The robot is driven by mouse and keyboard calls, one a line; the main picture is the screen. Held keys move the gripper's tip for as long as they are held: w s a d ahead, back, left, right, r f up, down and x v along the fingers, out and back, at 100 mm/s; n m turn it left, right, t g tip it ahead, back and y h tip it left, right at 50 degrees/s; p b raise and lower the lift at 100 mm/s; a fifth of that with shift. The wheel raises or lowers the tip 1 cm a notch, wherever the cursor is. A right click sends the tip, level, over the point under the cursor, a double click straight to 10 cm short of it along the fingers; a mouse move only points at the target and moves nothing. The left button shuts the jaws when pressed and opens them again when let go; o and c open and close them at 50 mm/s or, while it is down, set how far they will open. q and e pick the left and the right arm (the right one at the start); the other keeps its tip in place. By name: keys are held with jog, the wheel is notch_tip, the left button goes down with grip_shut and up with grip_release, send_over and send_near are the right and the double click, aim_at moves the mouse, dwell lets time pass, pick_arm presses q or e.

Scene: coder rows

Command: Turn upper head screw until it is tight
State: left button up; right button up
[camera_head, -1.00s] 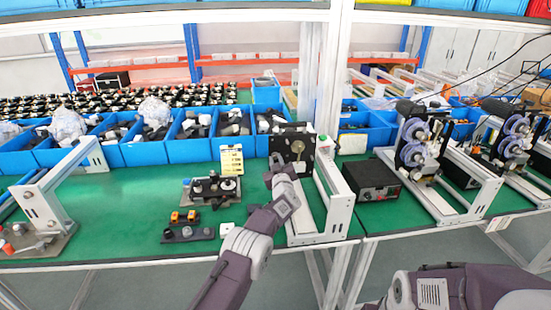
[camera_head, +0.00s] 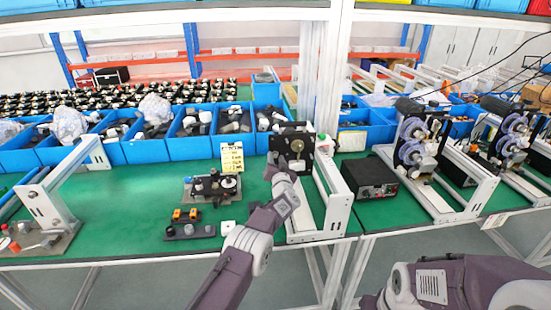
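A square black plate (camera_head: 291,141) stands upright on a white metal frame (camera_head: 324,206) at the centre of the green bench. A round brass-coloured screw head or knob (camera_head: 297,146) shows on its face. My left gripper (camera_head: 277,163) is up at the lower left part of the plate, just below and left of the knob. I cannot tell whether it touches the plate or a screw. Its fingers are small and dark here, and their opening does not show. Any screw behind the fingers is hidden. My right arm shows at the lower right, its gripper out of view.
Blue bins (camera_head: 188,146) of parts line the back of the bench. A yellow card (camera_head: 231,157), small black fixtures (camera_head: 213,186) and a black control box (camera_head: 369,177) stand near the plate. A white frame (camera_head: 47,207) is at left. Reel machines (camera_head: 415,143) stand at right.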

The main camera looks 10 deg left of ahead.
pick_arm(q)
jog(key=n+b, duration=0.4)
jog(key=n, duration=0.1)
jog(key=n+b, duration=0.2)
jog(key=shift+f, duration=0.35)
jog(key=n, duration=0.1)
jog(key=n+b, duration=0.1)
jog(key=shift+r+n, duration=0.25)
jog(key=shift+n, duration=0.05)
jog(key=shift+r, duration=0.15)
jog(key=shift+p, duration=0.3)
